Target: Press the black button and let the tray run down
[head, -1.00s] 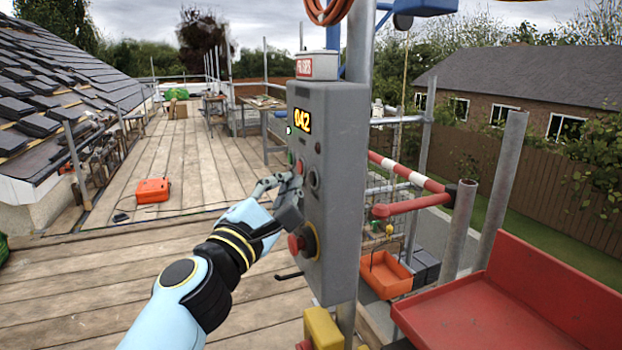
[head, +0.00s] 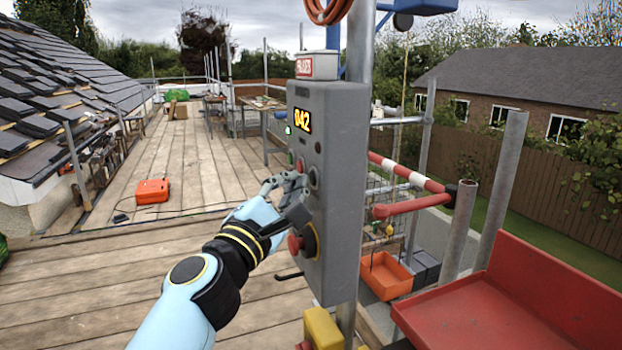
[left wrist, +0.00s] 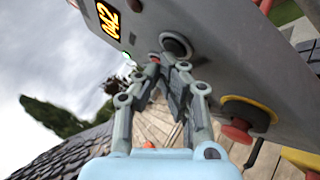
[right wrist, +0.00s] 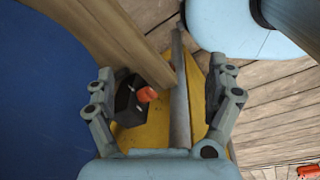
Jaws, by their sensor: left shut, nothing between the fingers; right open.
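The grey control box (head: 338,170) stands upright on a pole, with a lit display (head: 302,121) reading 042. My left gripper (head: 293,185) is shut and empty, its fingertips at the box's button face. In the left wrist view the round black button (left wrist: 176,44) sits just beyond the fingertips (left wrist: 167,66); I cannot tell whether they touch it. A small red button (left wrist: 154,58) is beside it. An orange tray (head: 385,276) shows behind the box, low down. My right gripper (right wrist: 164,80) is open, seen only in the right wrist view.
A red mushroom knob on a yellow ring (left wrist: 240,125) is lower on the box. A red-and-white bar (head: 408,172) and a red sloped trough (head: 520,300) stand right. A yellow box (head: 322,328) is below. Plank deck lies open at left.

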